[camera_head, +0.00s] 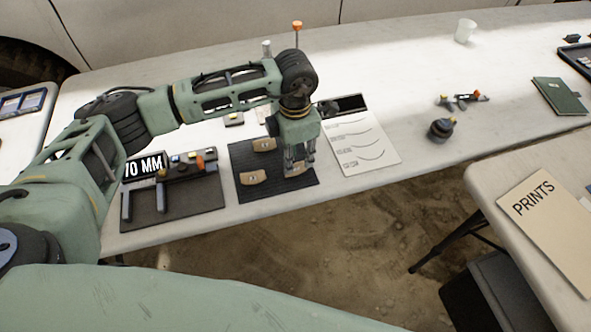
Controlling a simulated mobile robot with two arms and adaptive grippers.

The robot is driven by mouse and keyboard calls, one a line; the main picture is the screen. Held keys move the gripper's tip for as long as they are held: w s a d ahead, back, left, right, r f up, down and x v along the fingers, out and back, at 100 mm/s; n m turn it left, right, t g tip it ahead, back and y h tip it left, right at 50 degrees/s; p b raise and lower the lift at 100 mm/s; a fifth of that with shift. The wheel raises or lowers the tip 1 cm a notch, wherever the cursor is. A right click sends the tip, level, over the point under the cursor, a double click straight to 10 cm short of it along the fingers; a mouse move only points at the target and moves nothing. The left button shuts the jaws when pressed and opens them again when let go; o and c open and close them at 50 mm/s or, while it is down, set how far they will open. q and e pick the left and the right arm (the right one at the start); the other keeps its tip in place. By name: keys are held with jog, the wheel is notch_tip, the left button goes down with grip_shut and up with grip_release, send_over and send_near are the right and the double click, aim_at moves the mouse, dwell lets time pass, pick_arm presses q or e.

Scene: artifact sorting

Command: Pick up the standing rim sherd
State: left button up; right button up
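Tan sherds with small pale labels lie on a dark ribbed mat (246,193) on the long white table. One sherd (263,145) is at the back of the mat, and another (252,178) is at the front left. A third tan piece (297,171) shows partly at the mat's right side, right at my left gripper's fingertips. My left gripper (300,164) points down over that right side. Its fingers partly hide the piece, and I cannot tell whether they grip it or which sherd stands upright. My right gripper is not in view.
A grey board (185,213) with a caliper and "70 MM" display lies left of the mat. A sheet with curved profiles (362,150) lies right. Behind my forearm stands an orange-topped post (297,32). A dark round object (441,129) sits farther right, with bare table around it.

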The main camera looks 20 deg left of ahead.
aim_at(295, 165)
pick_arm(q)
notch_tip(295, 165, down, 4)
jog(key=shift+d+r+b, duration=0.1)
jog(key=shift+b, duration=0.7)
jog(key=shift+c, duration=0.6)
grip_shut()
